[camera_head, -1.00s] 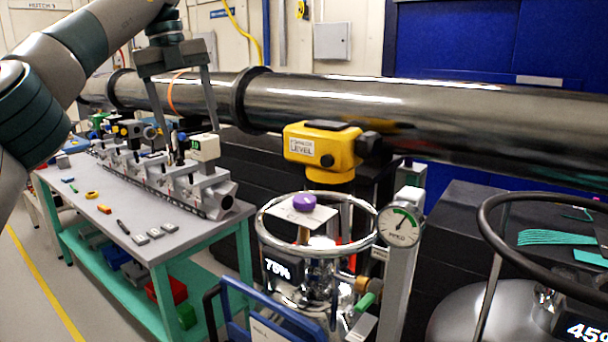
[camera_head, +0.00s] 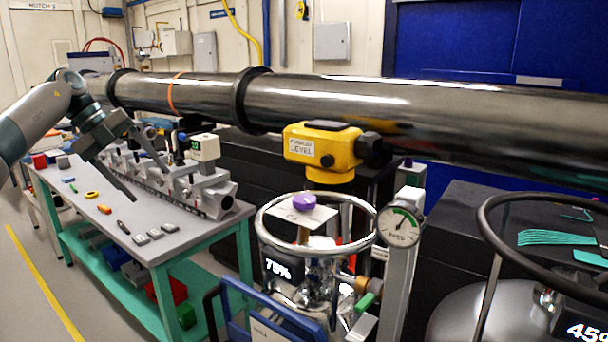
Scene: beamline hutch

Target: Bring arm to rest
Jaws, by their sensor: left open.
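My left arm (camera_head: 35,122) comes in from the left edge, lower and further left than the beam pipe's middle. My left gripper (camera_head: 148,178) is open and empty, with its fingers spread over the left part of the workbench (camera_head: 185,238). One finger points down toward the bench top and the other reaches right, in front of the rail of metal mounts (camera_head: 215,190). I cannot tell whether either finger touches anything. My right gripper is not in view.
A large dark pipe (camera_head: 420,110) crosses behind the bench. A yellow level (camera_head: 322,148), a steel dewar (camera_head: 300,265) with a purple knob, and a pressure gauge (camera_head: 400,226) stand right of the bench. Small tools and blocks lie on the bench front. Floor at lower left is clear.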

